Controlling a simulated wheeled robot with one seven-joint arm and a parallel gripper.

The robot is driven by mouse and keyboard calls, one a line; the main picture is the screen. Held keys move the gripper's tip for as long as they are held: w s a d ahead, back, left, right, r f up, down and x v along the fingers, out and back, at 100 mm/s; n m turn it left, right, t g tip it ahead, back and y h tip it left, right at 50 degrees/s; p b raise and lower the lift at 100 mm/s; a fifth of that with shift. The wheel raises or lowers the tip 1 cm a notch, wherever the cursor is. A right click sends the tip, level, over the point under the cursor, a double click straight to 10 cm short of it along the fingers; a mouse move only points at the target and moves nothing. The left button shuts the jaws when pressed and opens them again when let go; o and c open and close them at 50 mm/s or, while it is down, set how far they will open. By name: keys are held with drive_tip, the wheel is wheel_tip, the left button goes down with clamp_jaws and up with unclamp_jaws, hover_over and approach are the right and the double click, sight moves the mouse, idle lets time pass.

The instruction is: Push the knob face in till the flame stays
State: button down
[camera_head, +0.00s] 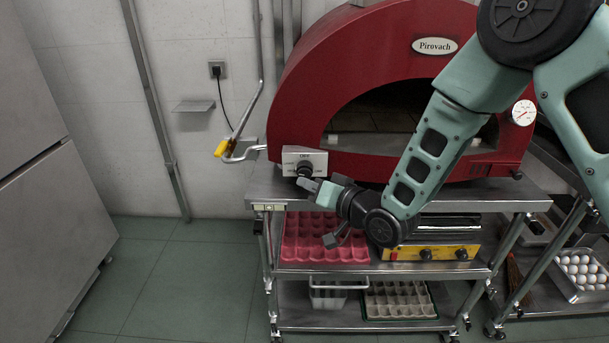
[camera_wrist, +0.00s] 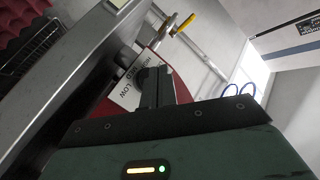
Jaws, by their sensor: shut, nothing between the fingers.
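The black knob (camera_head: 305,169) sits on a white control panel (camera_head: 318,158) at the lower left front of the red Pirovach oven (camera_head: 350,60). My gripper (camera_head: 307,184) is shut and empty, with its tips at the knob's lower front. In the wrist view the shut fingers (camera_wrist: 158,84) point at the white panel (camera_wrist: 127,92), whose lettering includes LOW. They hide much of the knob there, and I cannot tell if they touch it. The oven's mouth (camera_head: 385,112) is dark, with no flame visible, and my arm covers part of it.
A yellow-handled gas valve (camera_head: 221,148) and pipe stand left of the oven. The steel table (camera_head: 262,190) runs below the panel. Its shelf holds a pink egg tray (camera_head: 300,240) and a yellow-fronted appliance (camera_head: 440,253). The floor at left is clear.

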drive_tip(key=shift+w, duration=0.15)
idle(0.6)
drive_tip(key=shift+w, duration=0.3)
drive_tip(key=shift+w, duration=0.35)
idle(1.7)
drive_tip(key=shift+s+b, duration=0.15)
drive_tip(key=shift+b, duration=0.15)
idle(1.5)
drive_tip(key=shift+s, duration=0.65)
drive_tip(key=s+b, duration=0.1)
drive_tip(key=s, duration=0.4)
drive_tip(key=shift+a, duration=0.1)
idle(0.4)
